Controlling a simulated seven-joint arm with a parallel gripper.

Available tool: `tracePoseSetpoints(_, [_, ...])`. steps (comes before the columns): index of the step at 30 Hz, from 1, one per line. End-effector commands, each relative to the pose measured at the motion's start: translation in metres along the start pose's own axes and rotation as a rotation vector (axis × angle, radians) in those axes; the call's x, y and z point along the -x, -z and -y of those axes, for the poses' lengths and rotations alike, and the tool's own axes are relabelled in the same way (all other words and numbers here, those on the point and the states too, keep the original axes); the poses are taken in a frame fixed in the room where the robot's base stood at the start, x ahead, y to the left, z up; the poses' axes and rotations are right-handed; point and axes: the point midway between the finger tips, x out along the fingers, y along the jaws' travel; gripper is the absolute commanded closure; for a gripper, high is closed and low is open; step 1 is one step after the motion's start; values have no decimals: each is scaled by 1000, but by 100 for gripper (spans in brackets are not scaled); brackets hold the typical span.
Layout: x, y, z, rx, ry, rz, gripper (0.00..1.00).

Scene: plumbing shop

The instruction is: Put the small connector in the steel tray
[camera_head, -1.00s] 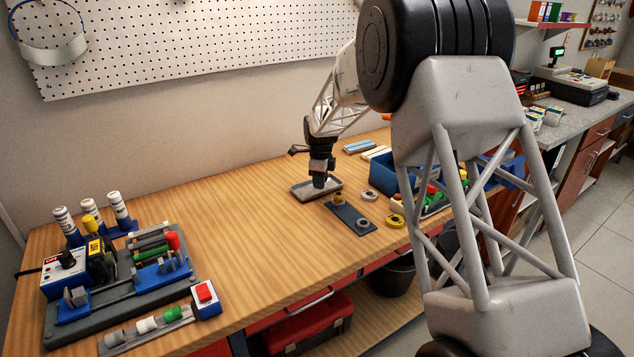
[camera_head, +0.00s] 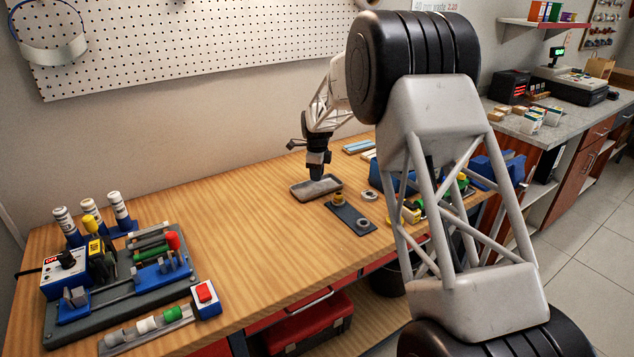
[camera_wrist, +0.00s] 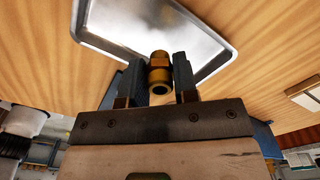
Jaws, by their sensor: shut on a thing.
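The small connector (camera_wrist: 159,72) is a brass, hex-bodied piece with an open end, held between the two fingers in the wrist view. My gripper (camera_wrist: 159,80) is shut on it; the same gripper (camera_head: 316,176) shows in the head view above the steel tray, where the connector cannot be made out. The steel tray (camera_head: 298,193) is a shallow rectangular pan on the wooden bench. In the wrist view the tray (camera_wrist: 185,32) lies beyond the fingertips, and its visible floor is bare. Whether the connector touches the tray cannot be told.
A dark mat (camera_head: 350,219) close to the tray bears a brass fitting (camera_head: 339,197) and a grey ring (camera_head: 363,223). Blue bins (camera_head: 392,181) stand to the right, partly behind my arm. A tool rig (camera_head: 120,285) fills the bench's left end. Bare wood lies between.

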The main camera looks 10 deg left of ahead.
Motion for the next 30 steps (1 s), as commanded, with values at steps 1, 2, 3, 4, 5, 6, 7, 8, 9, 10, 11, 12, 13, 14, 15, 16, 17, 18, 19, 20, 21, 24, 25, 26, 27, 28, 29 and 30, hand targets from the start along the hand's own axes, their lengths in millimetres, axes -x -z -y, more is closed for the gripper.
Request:
tracePoseSetpoints(1, [-3, 0, 0, 0, -1, -1, 99])
tracePoseSetpoints(2, [-6, 0, 0, 0, -2, -1, 99])
tracePoseSetpoints(3, [-10, 0, 0, 0, -2, -1, 99])
tracePoseSetpoints(4, [-13, 0, -1, 0, -3, -1, 99])
tracePoseSetpoints(5, [-16, 0, -1, 0, -3, -2, 99])
tracePoseSetpoints(6, [-20, 0, -1, 0, -3, -2, 99])
tracePoseSetpoints(7, [-24, 0, -1, 0, -3, -1, 99])
tracePoseSetpoints(8, [-26, 0, 0, 0, -2, -1, 99])
tracePoseSetpoints(9, [-29, 0, 0, 0, -1, -1, 99])
tracePoseSetpoints(10, [-31, 0, 0, 0, -1, 0, 99])
tracePoseSetpoints(11, [-32, 0, 0, 0, -1, 0, 99])
tracePoseSetpoints(12, [-34, 0, 0, 0, -1, 0, 99])
tracePoseSetpoints(13, [-34, 0, 0, 0, -1, 0, 99])
tracePoseSetpoints(14, [-34, 0, 0, 0, 0, 0, 99])
tracePoseSetpoints(15, [-34, 0, 0, 0, 0, 0, 99])
tracePoseSetpoints(16, [-34, 0, 0, 0, 0, 0, 99])
tracePoseSetpoints(17, [-34, 0, 0, 0, 0, 0, 99])
tracePoseSetpoints(18, [-34, 0, 0, 0, -1, 0, 99])
tracePoseSetpoints(19, [-34, 0, 0, 0, -1, 0, 99])
tracePoseSetpoints(20, [-34, 0, 0, 0, -1, 0, 99])
tracePoseSetpoints(21, [-34, 0, 0, 0, -1, 0, 99])
tracePoseSetpoints(24, [-36, 0, 0, 0, -1, 0, 99])
tracePoseSetpoints(25, [-37, 0, 0, 0, -1, 0, 99])
tracePoseSetpoints(26, [-38, 0, 0, 0, -1, 0, 99])
tracePoseSetpoints(27, [-37, 0, 0, 0, -1, 0, 66])
tracePoseSetpoints(28, [-37, 0, 0, 0, -1, 0, 62])
tracePoseSetpoints(29, [-37, 0, 0, 0, -1, 0, 57])
tracePoseSetpoints(30, [-37, 0, 0, 0, -1, 0, 51])
